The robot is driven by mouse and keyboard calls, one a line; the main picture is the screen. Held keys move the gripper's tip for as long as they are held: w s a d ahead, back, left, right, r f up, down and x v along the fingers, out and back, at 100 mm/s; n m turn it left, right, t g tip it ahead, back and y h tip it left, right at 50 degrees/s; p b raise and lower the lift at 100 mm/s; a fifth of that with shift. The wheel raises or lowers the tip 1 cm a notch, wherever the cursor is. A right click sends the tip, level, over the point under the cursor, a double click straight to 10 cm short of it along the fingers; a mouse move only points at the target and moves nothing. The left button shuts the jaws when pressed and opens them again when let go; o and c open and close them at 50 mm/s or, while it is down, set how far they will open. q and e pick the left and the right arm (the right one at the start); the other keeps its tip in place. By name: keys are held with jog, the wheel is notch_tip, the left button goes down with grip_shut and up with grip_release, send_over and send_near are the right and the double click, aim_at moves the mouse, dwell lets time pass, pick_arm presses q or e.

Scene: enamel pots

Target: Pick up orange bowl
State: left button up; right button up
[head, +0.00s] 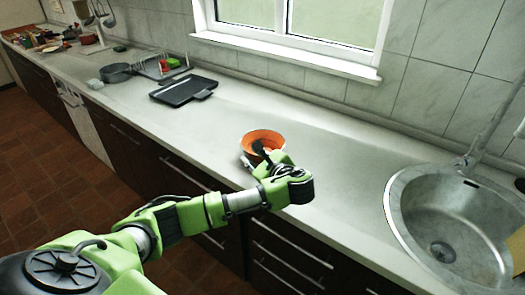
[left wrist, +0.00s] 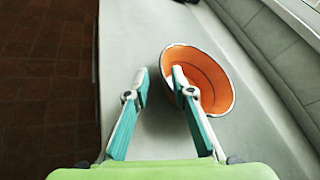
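The orange bowl (head: 264,136) stands upright on the light countertop, its inside orange with a pale rim edge. It also shows in the left wrist view (left wrist: 212,80). My left gripper (head: 254,157) is at the bowl's near side. In the left wrist view the fingers of the left gripper (left wrist: 161,76) are apart, one outside the bowl and one over its inside, with the rim between them. Contact with the rim cannot be told. The left hand and finger hide part of the bowl. My right gripper is not in view.
A round metal sink (head: 410,215) with a tap (head: 482,140) lies to the right. A dark tray (head: 184,91), a grey pan (head: 117,73) and a dish rack (head: 160,66) stand farther left. A tiled wall and window run behind. Counter around the bowl is clear.

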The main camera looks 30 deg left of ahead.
pick_arm(q)
jog(key=x, duration=0.3)
jog(key=shift+w+a, duration=0.25)
jog(key=shift+w, duration=0.05)
jog(key=shift+w+a+f+p, duration=0.25)
jog(key=shift+a+p, duration=0.05)
jog(key=shift+a, duration=0.1)
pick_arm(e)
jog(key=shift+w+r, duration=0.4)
pick_arm(q)
grip_shut()
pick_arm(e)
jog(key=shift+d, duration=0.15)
pick_arm(q)
jog(key=shift+r, duration=0.1)
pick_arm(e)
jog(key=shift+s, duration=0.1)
